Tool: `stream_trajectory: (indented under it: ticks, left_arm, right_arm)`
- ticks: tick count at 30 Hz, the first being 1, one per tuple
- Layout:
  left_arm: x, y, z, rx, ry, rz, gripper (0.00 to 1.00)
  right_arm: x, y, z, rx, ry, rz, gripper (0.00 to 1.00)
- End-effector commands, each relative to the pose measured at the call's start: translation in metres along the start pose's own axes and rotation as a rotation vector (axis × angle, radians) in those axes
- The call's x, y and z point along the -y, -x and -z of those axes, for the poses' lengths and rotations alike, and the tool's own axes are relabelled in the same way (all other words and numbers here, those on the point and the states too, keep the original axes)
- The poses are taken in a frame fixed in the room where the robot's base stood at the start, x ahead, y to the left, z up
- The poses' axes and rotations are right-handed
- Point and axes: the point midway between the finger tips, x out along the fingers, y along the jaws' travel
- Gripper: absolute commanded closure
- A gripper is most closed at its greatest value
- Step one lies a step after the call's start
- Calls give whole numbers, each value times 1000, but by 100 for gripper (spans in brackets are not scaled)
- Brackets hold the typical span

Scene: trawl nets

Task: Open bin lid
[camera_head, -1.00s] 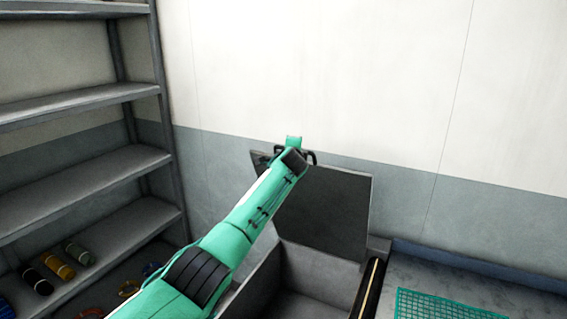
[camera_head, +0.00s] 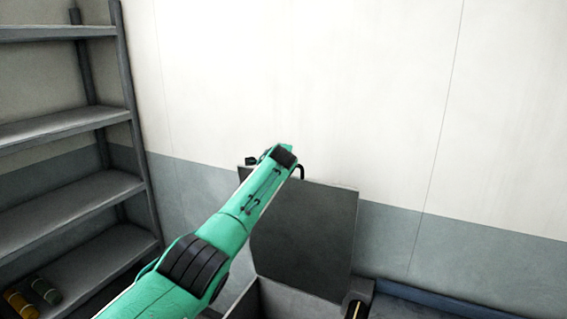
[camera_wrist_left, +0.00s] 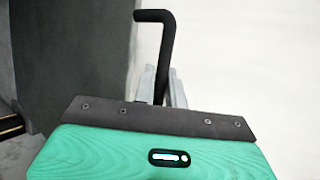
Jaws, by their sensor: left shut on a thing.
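The bin (camera_head: 290,301) is a dark grey box at the bottom centre of the head view, partly cut off and partly hidden behind my left arm. Its lid (camera_head: 308,240) is a dark flat panel, raised steeply above the bin in front of the wall. The lid also shows at the left of the left wrist view (camera_wrist_left: 75,50). A black bar handle (camera_wrist_left: 165,50) stands out from the lid, and its end shows in the head view (camera_head: 301,171). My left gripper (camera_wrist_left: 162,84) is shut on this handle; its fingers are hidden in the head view.
A grey metal shelf unit (camera_head: 75,195) stands at the left, with rolled yellow and green items (camera_head: 45,291) on a low shelf. The white and grey wall (camera_head: 390,110) is close behind the lid. A blue edge (camera_head: 455,300) runs along the lower right.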

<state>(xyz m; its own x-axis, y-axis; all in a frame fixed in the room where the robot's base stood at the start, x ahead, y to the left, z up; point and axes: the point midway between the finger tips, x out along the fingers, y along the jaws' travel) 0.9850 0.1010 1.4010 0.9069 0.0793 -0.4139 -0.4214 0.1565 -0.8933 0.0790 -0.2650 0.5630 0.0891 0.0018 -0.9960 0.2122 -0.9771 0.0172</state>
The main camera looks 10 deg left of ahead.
Motion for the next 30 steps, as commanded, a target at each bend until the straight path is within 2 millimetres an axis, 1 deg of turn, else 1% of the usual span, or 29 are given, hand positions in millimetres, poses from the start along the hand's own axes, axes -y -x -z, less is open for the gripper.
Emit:
stream_trajectory:
  ticks: [1,3,8,9,11,12,21,30]
  left_arm:
    - [-5,-2,1,-1,1,-9,100]
    - [-5,-2,1,-1,1,-9,100]
    - [-5,-2,2,-2,1,-8,100]
    - [-5,-2,2,-2,2,-8,82]
    - [-5,-2,2,-2,1,-8,70]
    - [-5,-2,1,-1,1,-7,66]
    - [-2,-1,1,-1,1,-3,66]
    - [-2,0,0,0,1,-2,66]
  right_arm:
    - [5,0,0,0,-2,5,64]
    - [9,-1,1,-1,-3,10,64]
    - [11,-1,1,-1,-2,12,64]
    - [10,-1,1,-1,-2,11,64]
    - [9,-1,1,-1,-1,9,64]
    - [7,0,1,-1,0,8,64]
    - [-1,0,1,-1,2,-1,64]
    - [-2,-2,1,-2,2,-2,64]
